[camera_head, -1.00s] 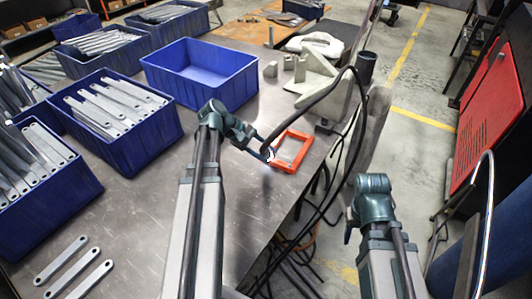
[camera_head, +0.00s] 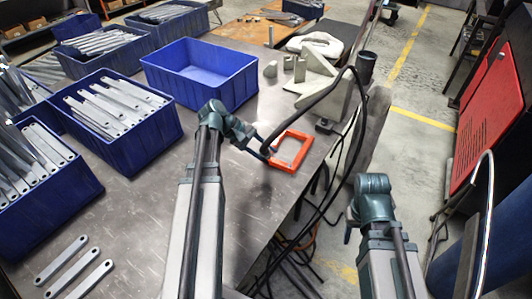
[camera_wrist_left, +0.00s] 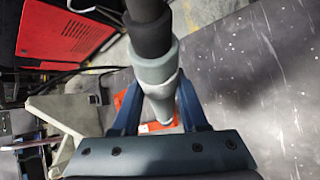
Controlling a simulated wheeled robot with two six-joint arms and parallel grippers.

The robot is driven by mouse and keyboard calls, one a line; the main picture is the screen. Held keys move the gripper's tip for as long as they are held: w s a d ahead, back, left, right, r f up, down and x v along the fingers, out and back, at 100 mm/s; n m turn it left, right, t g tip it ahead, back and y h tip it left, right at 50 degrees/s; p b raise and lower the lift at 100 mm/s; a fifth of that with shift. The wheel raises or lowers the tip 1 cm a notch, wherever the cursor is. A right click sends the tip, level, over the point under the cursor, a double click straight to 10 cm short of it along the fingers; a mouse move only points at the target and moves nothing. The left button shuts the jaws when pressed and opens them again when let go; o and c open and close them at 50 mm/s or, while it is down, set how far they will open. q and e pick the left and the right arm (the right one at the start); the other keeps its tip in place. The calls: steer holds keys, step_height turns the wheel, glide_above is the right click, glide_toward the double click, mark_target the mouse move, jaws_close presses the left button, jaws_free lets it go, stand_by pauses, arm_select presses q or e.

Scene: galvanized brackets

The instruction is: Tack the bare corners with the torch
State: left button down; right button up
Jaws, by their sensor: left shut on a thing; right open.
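My left gripper (camera_head: 264,152) is shut on the torch, a grey-and-black handle (camera_wrist_left: 157,75) with a black cable (camera_head: 320,95) arching to the back right. In the left wrist view the blue fingers (camera_wrist_left: 160,112) sit on both sides of the torch body. An orange rectangular frame (camera_head: 304,151) lies flat on the metal table, and the torch end is at its left side. No glow shows at the tip, which is hidden, so I cannot tell whether it touches. The frame corners are too small to judge. My right gripper (camera_head: 349,228) is mostly hidden behind its arm, off the table's right edge.
Blue bins (camera_head: 168,71) of galvanized brackets fill the left side, with an empty blue bin (camera_head: 232,94) at the centre back. Loose brackets (camera_head: 62,259) lie front left. Grey blocks and a fixture (camera_head: 318,72) stand behind the frame. A dark cup (camera_head: 366,60) stands at the right edge.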

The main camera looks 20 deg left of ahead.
steer(key=shift+r, duration=0.1)
arm_select(q)
step_height(320, 180, up, 6)
steer(key=p, duration=0.6)
steer(key=shift+r, duration=0.1)
arm_select(e)
step_height(320, 180, up, 6)
steer(key=shift+f, duration=0.1)
